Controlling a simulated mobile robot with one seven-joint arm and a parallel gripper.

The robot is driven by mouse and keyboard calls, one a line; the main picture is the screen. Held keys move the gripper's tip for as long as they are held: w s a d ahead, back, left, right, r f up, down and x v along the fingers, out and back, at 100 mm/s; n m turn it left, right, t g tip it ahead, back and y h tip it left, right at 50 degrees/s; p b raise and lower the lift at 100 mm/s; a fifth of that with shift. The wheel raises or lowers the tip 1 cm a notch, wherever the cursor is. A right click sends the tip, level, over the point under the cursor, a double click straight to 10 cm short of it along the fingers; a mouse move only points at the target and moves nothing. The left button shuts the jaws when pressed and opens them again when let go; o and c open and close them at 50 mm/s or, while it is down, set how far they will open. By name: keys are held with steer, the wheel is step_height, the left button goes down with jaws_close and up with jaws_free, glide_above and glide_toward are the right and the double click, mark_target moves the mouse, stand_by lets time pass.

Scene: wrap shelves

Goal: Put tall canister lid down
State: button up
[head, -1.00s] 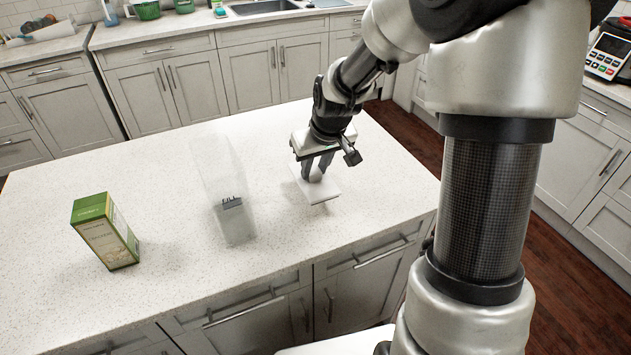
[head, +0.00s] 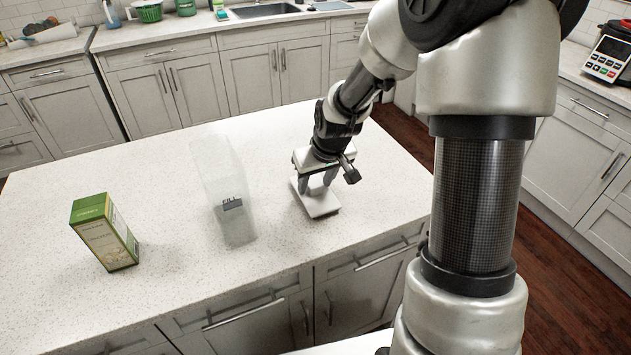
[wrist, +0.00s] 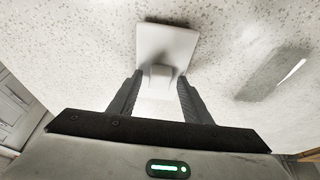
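The white, flat, square canister lid (head: 322,207) lies on the counter to the right of the clear canister, its small block-shaped handle facing up. In the wrist view the lid (wrist: 167,42) is ahead of my fingers, with the handle (wrist: 160,76) between them. My gripper (head: 317,184) is open just above the lid, and a gap shows on each side of the handle in the wrist view (wrist: 159,78). The tall clear canister (head: 217,170) stands upright without a lid on it, with a dark label low on its side.
A green and cream box (head: 105,232) stands at the left of the speckled white counter (head: 150,170). The counter between box and canister is clear. The counter's front edge runs close below the lid, with cabinets (head: 255,312) under it.

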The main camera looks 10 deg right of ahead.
steer(key=shift+r, duration=0.25)
steer(key=p+v, duration=0.2)
steer(key=v, duration=0.9)
steer(key=shift+s+r, duration=0.2)
steer(key=shift+r, duration=0.15)
steer(key=shift+f, duration=0.1)
